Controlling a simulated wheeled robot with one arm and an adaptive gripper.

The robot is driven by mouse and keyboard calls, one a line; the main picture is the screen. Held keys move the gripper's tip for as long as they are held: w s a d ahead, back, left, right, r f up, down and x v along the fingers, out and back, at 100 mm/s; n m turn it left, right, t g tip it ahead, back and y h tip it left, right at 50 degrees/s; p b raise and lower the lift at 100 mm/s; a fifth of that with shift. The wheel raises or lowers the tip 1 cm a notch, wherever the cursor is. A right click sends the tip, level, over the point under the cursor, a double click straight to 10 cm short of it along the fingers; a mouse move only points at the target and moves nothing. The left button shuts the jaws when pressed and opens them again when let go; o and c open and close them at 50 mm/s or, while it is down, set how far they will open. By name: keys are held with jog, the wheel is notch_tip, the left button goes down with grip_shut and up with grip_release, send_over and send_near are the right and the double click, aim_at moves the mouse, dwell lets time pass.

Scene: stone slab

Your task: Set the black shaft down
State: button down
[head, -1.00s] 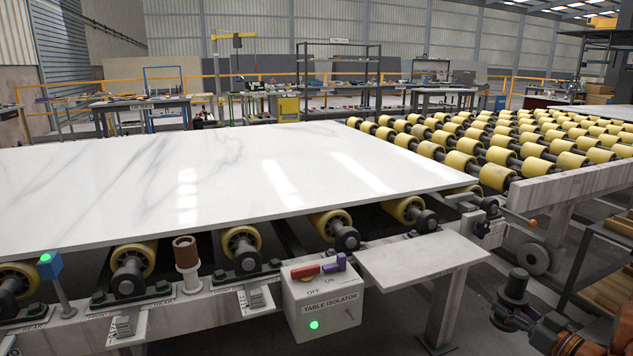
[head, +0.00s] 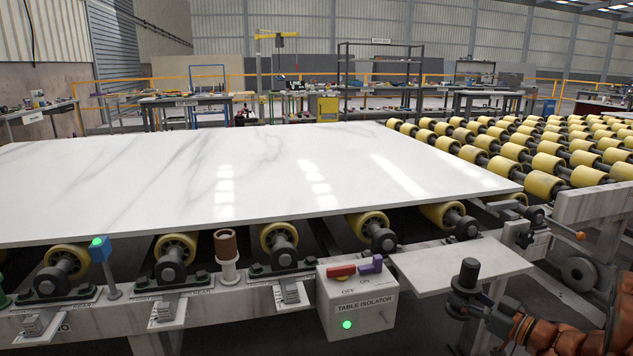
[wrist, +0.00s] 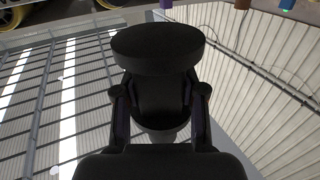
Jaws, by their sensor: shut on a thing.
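The black shaft (head: 469,271) is a short, dark cylinder, standing roughly upright at the end of my arm in the head view. My gripper (head: 464,294) is shut on it, in front of the pale side shelf (head: 425,266) at the lower right. In the wrist view, the shaft (wrist: 158,50) shows a broad round end toward the top, between the two fingers of my gripper (wrist: 160,97). The gripper hides part of the shaft. The head view does not clearly show the gap between the shaft and the shelf.
The table isolator box (head: 357,303) with red and purple switches is left of the shelf. A large white marble slab (head: 260,180) lies on rollers behind. A brown-topped post (head: 226,246) and a blue box with a green light (head: 98,248) stand along the frame. The shelf top looks bare.

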jog(key=w+a+n+g+y, duration=0.3)
jog(key=a+g+y, duration=0.1)
jog(key=a, duration=1.3)
jog(key=w+r+m+t+h+p, duration=0.2)
jog(key=w+r+m+h+p, duration=0.1)
jog(key=r+p, duration=0.5)
jog(key=w+r+m+t+h+p, duration=0.3)
jog(key=w+r+h+p, duration=0.3)
jog(key=r, duration=0.7)
jog(key=w+r+m+t+h+p, duration=0.2)
jog(key=w+r+m+h+p, duration=0.2)
jog(key=r+p, duration=0.5)
jog(key=shift+w+d+r+t+h+p, duration=0.2)
jog(key=shift+w+r+t+h+p, duration=0.1)
jog(key=shift+r+h, duration=0.7)
